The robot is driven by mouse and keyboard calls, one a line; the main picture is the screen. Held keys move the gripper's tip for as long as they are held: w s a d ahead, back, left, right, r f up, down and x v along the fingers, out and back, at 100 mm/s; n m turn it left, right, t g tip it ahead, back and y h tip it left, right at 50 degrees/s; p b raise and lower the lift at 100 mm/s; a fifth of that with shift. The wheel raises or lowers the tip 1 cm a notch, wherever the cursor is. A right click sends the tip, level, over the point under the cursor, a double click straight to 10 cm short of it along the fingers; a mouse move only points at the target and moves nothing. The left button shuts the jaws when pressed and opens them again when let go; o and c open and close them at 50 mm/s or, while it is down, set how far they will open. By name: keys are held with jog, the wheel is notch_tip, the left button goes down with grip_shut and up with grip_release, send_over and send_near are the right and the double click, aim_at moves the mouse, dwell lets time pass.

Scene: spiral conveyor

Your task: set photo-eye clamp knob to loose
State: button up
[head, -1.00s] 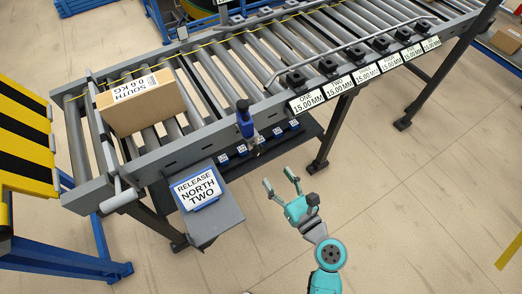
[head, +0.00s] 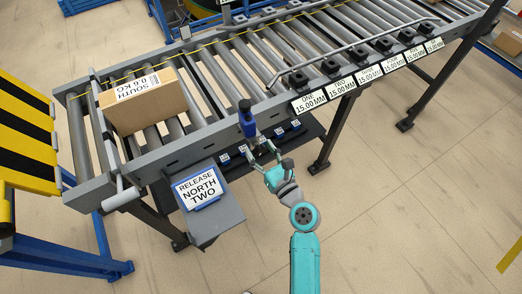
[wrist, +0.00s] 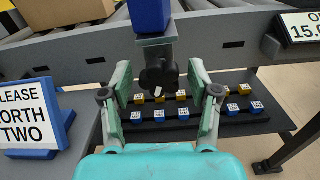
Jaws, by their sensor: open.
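The photo-eye (head: 245,118) is a blue block on a bracket at the near rail of the conveyor. In the wrist view its blue body (wrist: 150,15) shows at the top, with the dark lobed clamp knob (wrist: 158,76) below it, bearing a small white mark. My gripper (head: 263,152) is open, just in front of the photo-eye bracket. In the wrist view its two fingers (wrist: 160,85) stand left and right of the knob, apart from it as far as I can tell. In the head view the knob is small and hard to make out.
A cardboard box (head: 150,103) lies on the rollers at left. A sign reading RELEASE NORTH TWO (head: 201,188) stands on a grey shelf left of my gripper. A dark tray (wrist: 190,128) with blue and yellow blocks sits below the knob. Open floor lies at right.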

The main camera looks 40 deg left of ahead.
jog(key=c, duration=1.2)
jog(key=shift+o, duration=0.2)
